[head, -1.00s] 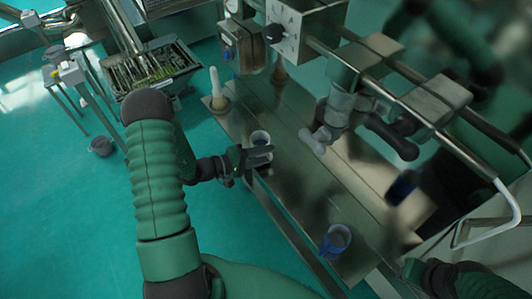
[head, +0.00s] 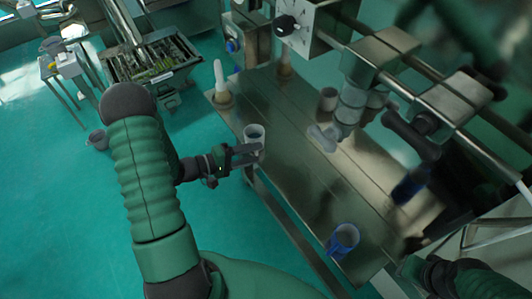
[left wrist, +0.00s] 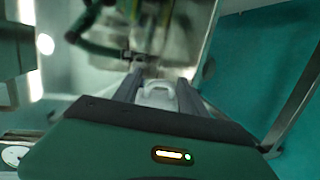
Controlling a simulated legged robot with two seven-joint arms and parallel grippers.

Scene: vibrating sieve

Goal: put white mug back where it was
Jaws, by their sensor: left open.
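The white mug (head: 254,134) stands upright near the left edge of the metal table in the head view. My left gripper (head: 254,154) is open at table-edge height, its fingers pointing right at the mug's lower part. In the left wrist view the white mug (left wrist: 158,94) appears between the two open fingers (left wrist: 157,88). Whether the fingers touch it cannot be told. My right gripper is not in view; only part of my right arm shows at the lower right.
A greyish cup (head: 328,98) stands farther back, by the machine's grey clamp (head: 345,120). A white-topped item (head: 220,84) stands at the table's far left corner. The middle of the metal table (head: 290,150) is clear.

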